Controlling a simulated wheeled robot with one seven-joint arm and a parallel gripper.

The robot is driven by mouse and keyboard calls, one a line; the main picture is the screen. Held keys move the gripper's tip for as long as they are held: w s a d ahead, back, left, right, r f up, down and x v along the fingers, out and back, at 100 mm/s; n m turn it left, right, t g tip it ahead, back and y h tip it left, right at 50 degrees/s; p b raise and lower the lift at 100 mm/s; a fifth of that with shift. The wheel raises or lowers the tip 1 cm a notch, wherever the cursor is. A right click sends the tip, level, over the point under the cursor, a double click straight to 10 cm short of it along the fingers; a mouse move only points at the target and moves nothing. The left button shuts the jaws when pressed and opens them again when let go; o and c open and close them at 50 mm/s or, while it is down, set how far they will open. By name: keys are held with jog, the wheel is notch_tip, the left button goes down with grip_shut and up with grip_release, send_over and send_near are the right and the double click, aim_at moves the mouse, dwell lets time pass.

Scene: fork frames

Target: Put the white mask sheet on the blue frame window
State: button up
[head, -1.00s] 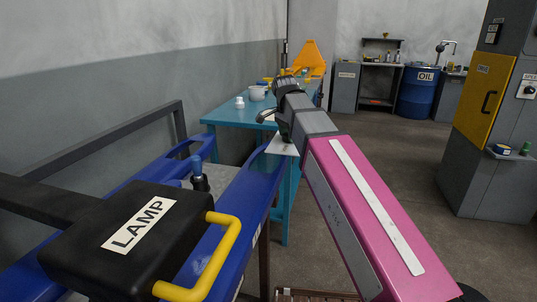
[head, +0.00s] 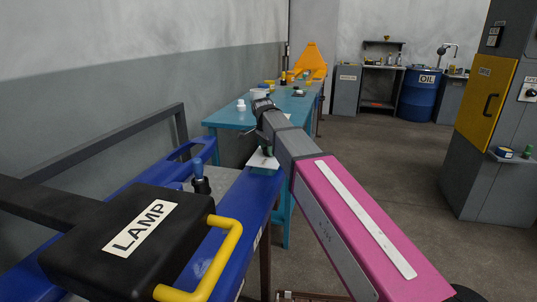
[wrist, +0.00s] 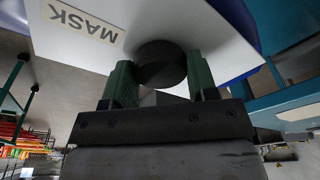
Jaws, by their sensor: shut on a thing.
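My gripper (wrist: 163,82) is shut on the black round knob (wrist: 160,64) of the white mask sheet, its green fingers on either side. The mask sheet (wrist: 125,18) carries a "MASK" label and fills much of the upper wrist view. In the head view, the white sheet (head: 262,160) shows as a small patch under my gripper (head: 267,150), over the far right part of the blue frame (head: 248,200). I cannot tell whether the sheet touches the frame. The frame's window is largely hidden by the lamp box and my arm.
A black lamp box (head: 130,240) with a yellow handle (head: 222,262) covers the near part of the frame. A knob with a blue top (head: 199,178) stands upright behind it. A teal table (head: 235,117) with small items stands beyond. Open floor lies to the right.

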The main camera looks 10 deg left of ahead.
aim_at(265, 150)
jog(key=shift+f, duration=1.2)
jog(key=o, duration=1)
jog(key=shift+o, duration=0.2)
notch_tip(265, 150, up, 12)
jog(key=s+a, duration=0.1)
jog(key=shift+a, duration=0.15)
jog(key=shift+s, duration=0.1)
